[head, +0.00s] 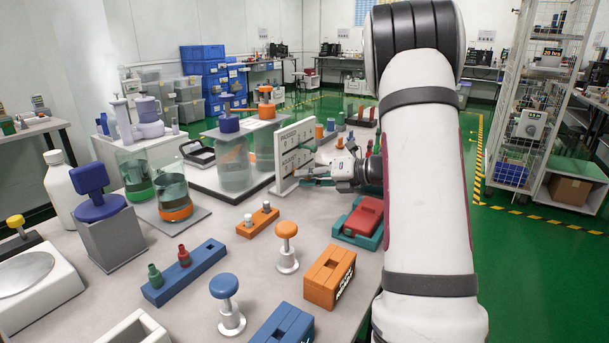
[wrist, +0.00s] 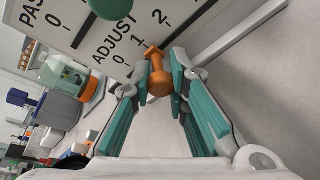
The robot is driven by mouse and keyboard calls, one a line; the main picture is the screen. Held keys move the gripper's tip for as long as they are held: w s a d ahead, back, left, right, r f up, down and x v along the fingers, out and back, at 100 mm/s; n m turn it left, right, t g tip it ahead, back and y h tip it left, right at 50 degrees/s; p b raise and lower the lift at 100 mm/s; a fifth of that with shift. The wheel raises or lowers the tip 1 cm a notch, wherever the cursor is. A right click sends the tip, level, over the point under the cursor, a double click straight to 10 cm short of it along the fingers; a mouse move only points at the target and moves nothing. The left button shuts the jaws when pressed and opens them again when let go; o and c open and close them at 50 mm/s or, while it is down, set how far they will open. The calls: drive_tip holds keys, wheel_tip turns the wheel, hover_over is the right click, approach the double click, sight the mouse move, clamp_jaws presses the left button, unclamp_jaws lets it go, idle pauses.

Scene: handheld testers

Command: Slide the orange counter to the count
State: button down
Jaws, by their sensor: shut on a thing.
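The white counting board (head: 281,178) stands upright on the bench in the head view, with rows marked PASSED and ADJUST. In the wrist view the board (wrist: 190,25) fills the top, with 0, 1 and 2 along the ADJUST row. The orange counter (wrist: 158,80) is a knob sticking out from the board beside those figures. My gripper (wrist: 162,78) is shut on it, one teal finger on each side. A green counter (wrist: 107,7) is partly in view at the top edge, by the PASSED row. In the head view my gripper (head: 318,177) is at the board's right side; the orange counter is hard to make out there.
A red-and-green tester (head: 361,219) sits just in front of my gripper. Orange and blue push-knobs (head: 287,250) and blocks stand nearer on the bench.

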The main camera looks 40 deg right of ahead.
drive_tip(key=c, duration=1.8)
unclamp_jaws()
drive_tip(key=v, duration=1.2)
